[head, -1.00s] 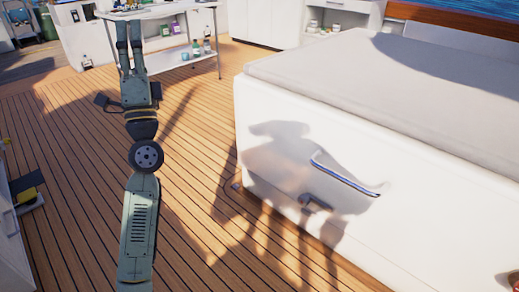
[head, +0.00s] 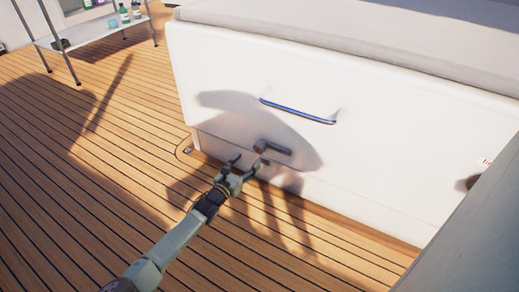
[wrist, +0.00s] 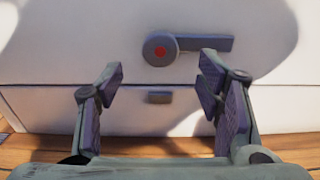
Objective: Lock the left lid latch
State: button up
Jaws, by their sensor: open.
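The left lid latch (head: 272,147) is a dark grey lever on the white front of the hatch box, below the long handle bar. In the wrist view the latch (wrist: 190,47) has a round hub with a red dot, and its lever points right, about level. A small dark catch (wrist: 159,97) sits below the hub, under the panel seam. My gripper (head: 246,164) is open and empty in front of the box, just below the latch. In the wrist view its fingers (wrist: 160,82) stand either side of the small catch, with the latch above and beyond them.
The white hatch box (head: 400,140) has a blue-trimmed handle bar (head: 298,111) above the latch. Another dark fitting (head: 470,182) shows at the right, partly hidden by a pale surface. A shelf stand (head: 90,30) is at the upper left. The wooden deck (head: 70,190) is clear.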

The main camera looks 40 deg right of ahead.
aim_at(258, 149)
jog(key=b+x, duration=0.2)
jog(key=x, duration=0.6)
jog(key=shift+w+d+b, duration=0.1)
jog(key=shift+d+b, duration=0.25)
jog(key=shift+b, duration=0.05)
jog(key=shift+w+d+r, duration=0.1)
jog(key=shift+w+d, duration=0.2)
jog(key=shift+d, duration=0.3)
jog(key=shift+c, duration=0.2)
jog(key=c, duration=1.1)
